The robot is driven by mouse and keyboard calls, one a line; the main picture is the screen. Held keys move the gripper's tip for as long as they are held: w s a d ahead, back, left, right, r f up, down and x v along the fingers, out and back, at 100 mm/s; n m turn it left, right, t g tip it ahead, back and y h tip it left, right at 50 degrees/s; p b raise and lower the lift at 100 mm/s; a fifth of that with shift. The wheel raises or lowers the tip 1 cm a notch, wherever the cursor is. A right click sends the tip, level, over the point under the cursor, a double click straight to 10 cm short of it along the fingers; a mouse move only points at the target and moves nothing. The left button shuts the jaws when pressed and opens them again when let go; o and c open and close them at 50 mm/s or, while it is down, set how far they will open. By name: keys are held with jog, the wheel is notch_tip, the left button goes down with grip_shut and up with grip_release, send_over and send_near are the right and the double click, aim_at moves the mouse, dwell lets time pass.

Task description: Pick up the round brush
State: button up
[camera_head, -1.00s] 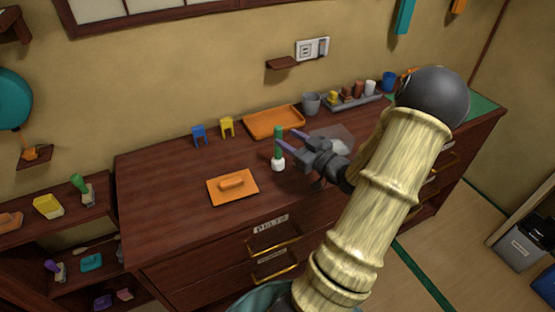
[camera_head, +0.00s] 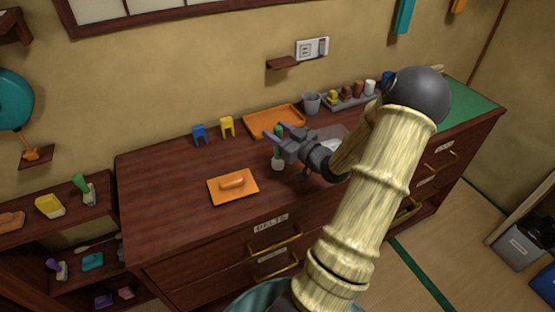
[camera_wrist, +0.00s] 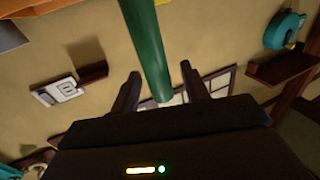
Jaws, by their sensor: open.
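In the wrist view the green handle (camera_wrist: 147,45) runs down between the two dark fingers of my gripper (camera_wrist: 160,82). I cannot tell whether either finger touches the handle. Part of the handle is hidden by the gripper in the head view.
An orange float (camera_head: 233,187) lies in front, left of the brush. An orange tray (camera_head: 262,123), a grey cup (camera_head: 311,103), and yellow (camera_head: 227,126) and blue (camera_head: 199,134) stands are behind. A grey rack (camera_head: 350,102) holds several small items. The cabinet top's left part is clear.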

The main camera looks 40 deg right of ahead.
grip_shut()
jog(key=shift+r, duration=0.1)
notch_tip(320, 180, up, 10)
jog(key=shift+f+p, duration=0.1)
jog(key=shift+p, duration=0.3)
dwell(0.3)
dwell(0.4)
